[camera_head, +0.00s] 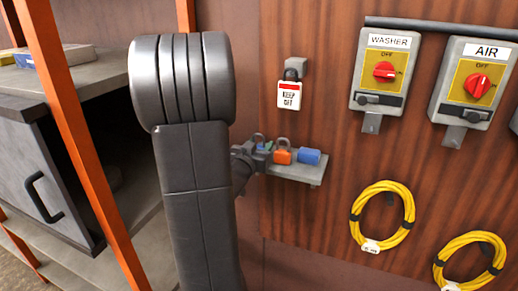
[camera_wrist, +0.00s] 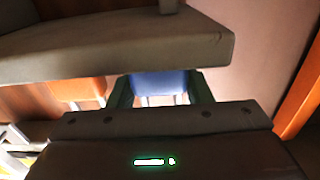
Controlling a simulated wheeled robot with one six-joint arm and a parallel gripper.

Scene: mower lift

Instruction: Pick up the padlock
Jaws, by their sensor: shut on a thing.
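A blue padlock (camera_wrist: 160,83) is between the two green fingers of my gripper (camera_wrist: 161,92) in the wrist view. The fingers are shut on it. In the head view my gripper (camera_head: 262,148) is at the left end of a small grey wall shelf (camera_head: 315,172). A grey shackle (camera_head: 258,138) stands up there, and the gripper hides most of the padlock body. I cannot tell whether the padlock touches the shelf. An orange padlock (camera_head: 283,156) stands upright on the shelf, just right of the gripper. It also shows at the left of the wrist view (camera_wrist: 80,90).
A blue block-like thing (camera_head: 309,156) lies right of the orange padlock. A tagged lock (camera_head: 291,92) hangs above. WASHER (camera_head: 383,75) and AIR (camera_head: 476,85) switch boxes and yellow cable coils (camera_head: 382,216) are on the panel. An orange-posted rack (camera_head: 75,120) stands left.

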